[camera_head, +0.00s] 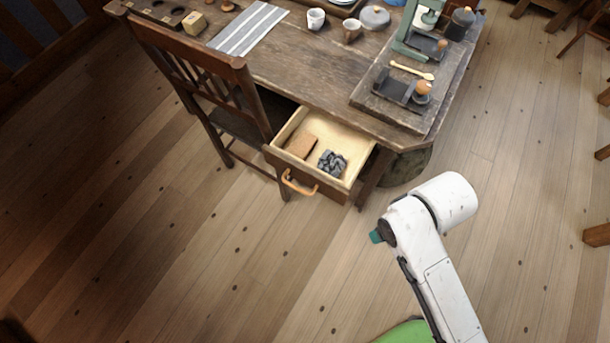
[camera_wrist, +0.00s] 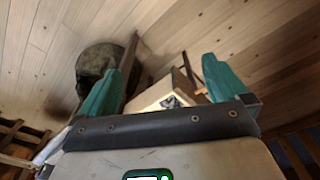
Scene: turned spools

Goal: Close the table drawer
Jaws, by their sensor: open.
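The table drawer (camera_head: 332,188) stands pulled out from the wooden table (camera_head: 310,75), beside the chair. Its front has a curved tan handle (camera_head: 298,184). Inside lie a brown block (camera_head: 302,146) and a heap of dark grey pieces (camera_head: 332,163). My gripper (camera_head: 376,236) is to the right of and nearer than the drawer, apart from it; only a teal tip shows there. In the wrist view my gripper (camera_wrist: 162,66) has its two teal fingers spread wide with nothing held. The drawer (camera_wrist: 152,98) shows beyond and between them, partly hidden by the gripper body.
A wooden chair (camera_head: 205,85) stands close to the drawer's left. A dark round object (camera_head: 408,166) sits on the floor under the table's right corner. Cups, a tray and a green device (camera_head: 408,38) are on the table. The plank floor before the drawer is clear.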

